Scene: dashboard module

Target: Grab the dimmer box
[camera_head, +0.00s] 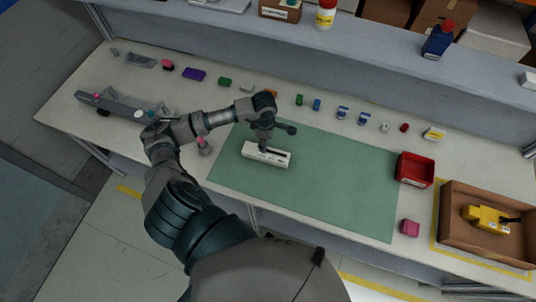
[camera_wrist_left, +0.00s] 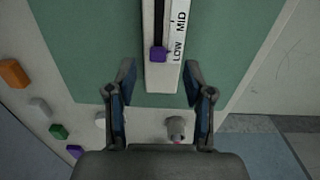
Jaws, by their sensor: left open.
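The dimmer box (camera_head: 267,154) is a long white box with a dark slot, lying on the green mat (camera_head: 335,185) in the head view. In the left wrist view the dimmer box (camera_wrist_left: 172,75) shows a purple slider knob (camera_wrist_left: 158,54) in its slot near the words LOW and MID. My left gripper (camera_head: 265,143) is above the box in the head view. In the left wrist view the left gripper (camera_wrist_left: 158,78) has its two fingers apart, with the near end of the box between their tips and nothing gripped. My right gripper is not in view.
Small coloured parts line the back of the bench. A grey bracket (camera_head: 112,105) lies at the left. A red bin (camera_head: 415,168), a pink cube (camera_head: 409,228) and a cardboard box (camera_head: 450,215) holding a yellow tool (camera_head: 485,217) are at the right. The mat's right half is clear.

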